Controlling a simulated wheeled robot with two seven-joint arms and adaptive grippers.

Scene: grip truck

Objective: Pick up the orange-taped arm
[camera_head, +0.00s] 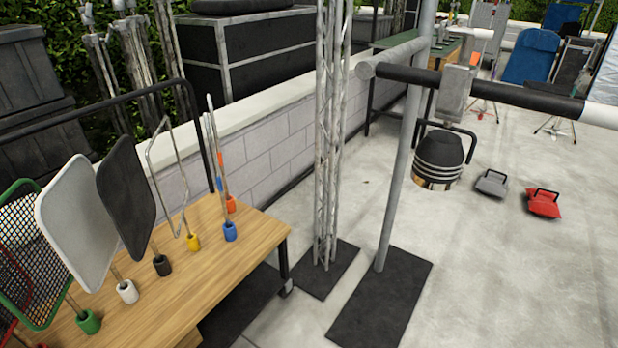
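At the far right end of the wooden table, thin upright rods stand close together and partly overlap. One has a blue base (230,231), and an orange base (230,204) sits just behind it. Small orange and blue bands show on these rods, with an orange band (220,158) about midway up. I cannot tell which rod that band belongs to. Neither of my grippers is in view.
The wooden table (215,262) also holds framed panels on green, white, black and yellow bases. A truss tower (325,130) and a grey pole (400,170) stand on black floor plates to its right. Grey and red weights (543,204) lie on open concrete.

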